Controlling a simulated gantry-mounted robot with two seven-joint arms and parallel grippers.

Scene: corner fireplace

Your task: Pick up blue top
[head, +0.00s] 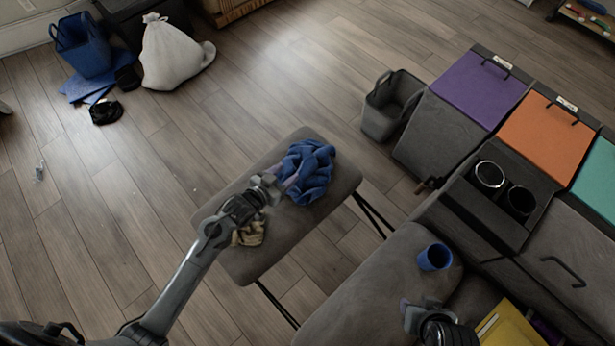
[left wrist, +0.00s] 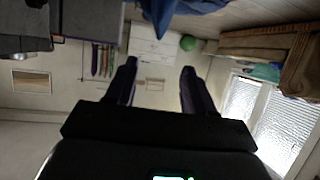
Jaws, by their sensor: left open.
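The blue top (head: 307,173) lies crumpled on the grey padded bench (head: 258,262), towards its far end. A blue fold of it (left wrist: 185,8) shows at the top edge of the left wrist view. My left gripper (head: 286,185) is at the near-left side of the blue top. Its two fingers (left wrist: 157,78) are apart in the left wrist view with no cloth between them. I cannot tell whether a fingertip touches the cloth. My right gripper (head: 420,312) is partly in view at the lower right, its jaws unclear.
A beige cloth (head: 249,233) lies on the bench beside my left wrist. A blue cup (head: 434,257) is on a grey cushioned seat. Grey cabinets with purple (head: 482,88) and orange (head: 546,135) lids and a grey bin (head: 391,106) stand right. A white sack (head: 170,55) is far left.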

